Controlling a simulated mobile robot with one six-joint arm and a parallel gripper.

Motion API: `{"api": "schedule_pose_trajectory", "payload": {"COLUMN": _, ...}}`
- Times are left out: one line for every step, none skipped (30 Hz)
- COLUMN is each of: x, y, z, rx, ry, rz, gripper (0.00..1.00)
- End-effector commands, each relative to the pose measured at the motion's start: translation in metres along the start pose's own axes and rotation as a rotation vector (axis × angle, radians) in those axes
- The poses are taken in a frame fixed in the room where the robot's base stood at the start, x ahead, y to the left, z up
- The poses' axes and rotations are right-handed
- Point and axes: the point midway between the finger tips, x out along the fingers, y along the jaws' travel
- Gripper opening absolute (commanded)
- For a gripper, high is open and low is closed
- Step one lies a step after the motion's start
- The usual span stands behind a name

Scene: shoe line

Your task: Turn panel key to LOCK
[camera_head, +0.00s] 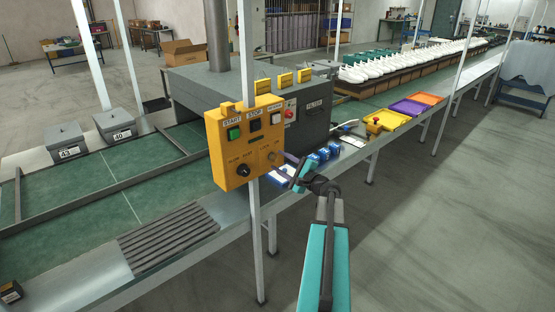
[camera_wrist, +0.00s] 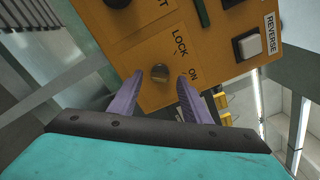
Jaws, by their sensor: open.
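The yellow control panel (camera_head: 222,150) stands on a post in the head view and fills the upper part of the wrist view (camera_wrist: 125,40). The panel key (camera_wrist: 160,72) shows in the wrist view as a small round metallic piece below the LOCK and ON labels. Which label it points to is hard to tell. My gripper (camera_wrist: 160,82) is open, its two purple fingers on either side of the key, with gaps visible between them and it.
A black selector knob (camera_head: 243,170) is left of the key; START and STOP buttons and a white REVERSE button (camera_wrist: 249,44) are above. The green conveyor (camera_head: 100,185) runs behind. Blue boxes and colored trays (camera_head: 405,107) lie beyond. Open floor is to the right.

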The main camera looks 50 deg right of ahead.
Motion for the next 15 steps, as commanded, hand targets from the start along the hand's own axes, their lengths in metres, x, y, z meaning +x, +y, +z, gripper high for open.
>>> {"api": "schedule_pose_trajectory", "payload": {"x": 0.0058, "y": -0.0012, "z": 0.0002, "rx": 0.000, "ry": -0.001, "rz": 0.001, "gripper": 0.44}}
{"api": "schedule_pose_trajectory", "payload": {"x": 0.0080, "y": -0.0010, "z": 0.0002, "rx": 0.000, "ry": 0.000, "rz": 0.001, "gripper": 0.44}}
{"api": "schedule_pose_trajectory", "payload": {"x": 0.0104, "y": -0.0007, "z": 0.0002, "rx": 0.001, "ry": 0.000, "rz": 0.000, "gripper": 0.44}}
{"api": "schedule_pose_trajectory", "payload": {"x": 0.0119, "y": -0.0006, "z": 0.0002, "rx": 0.001, "ry": 0.000, "rz": 0.000, "gripper": 0.44}}
{"api": "schedule_pose_trajectory", "payload": {"x": 0.0130, "y": -0.0005, "z": 0.0002, "rx": 0.001, "ry": 0.000, "rz": 0.000, "gripper": 0.44}}
{"api": "schedule_pose_trajectory", "payload": {"x": 0.0141, "y": -0.0003, "z": 0.0002, "rx": 0.001, "ry": 0.000, "rz": 0.000, "gripper": 0.44}}
{"api": "schedule_pose_trajectory", "payload": {"x": 0.0147, "y": -0.0002, "z": 0.0002, "rx": 0.001, "ry": 0.000, "rz": 0.000, "gripper": 0.44}}
{"api": "schedule_pose_trajectory", "payload": {"x": 0.0152, "y": -0.0001, "z": 0.0001, "rx": 0.001, "ry": 0.000, "rz": 0.000, "gripper": 0.44}}
{"api": "schedule_pose_trajectory", "payload": {"x": 0.0155, "y": 0.0000, "z": 0.0001, "rx": 0.001, "ry": 0.000, "rz": 0.000, "gripper": 0.44}}
{"api": "schedule_pose_trajectory", "payload": {"x": 0.0156, "y": 0.0001, "z": 0.0001, "rx": 0.001, "ry": 0.000, "rz": 0.000, "gripper": 0.44}}
{"api": "schedule_pose_trajectory", "payload": {"x": 0.0156, "y": 0.0002, "z": 0.0001, "rx": 0.001, "ry": 0.000, "rz": -0.001, "gripper": 0.44}}
{"api": "schedule_pose_trajectory", "payload": {"x": 0.0155, "y": 0.0003, "z": 0.0002, "rx": 0.001, "ry": 0.000, "rz": -0.001, "gripper": 0.44}}
{"api": "schedule_pose_trajectory", "payload": {"x": 0.0154, "y": 0.0003, "z": 0.0001, "rx": 0.001, "ry": 0.000, "rz": -0.001, "gripper": 0.44}}
{"api": "schedule_pose_trajectory", "payload": {"x": 0.0154, "y": 0.0003, "z": 0.0001, "rx": 0.001, "ry": 0.000, "rz": -0.001, "gripper": 0.44}}
{"api": "schedule_pose_trajectory", "payload": {"x": 0.0154, "y": 0.0003, "z": 0.0002, "rx": 0.001, "ry": 0.000, "rz": 0.000, "gripper": 0.44}}
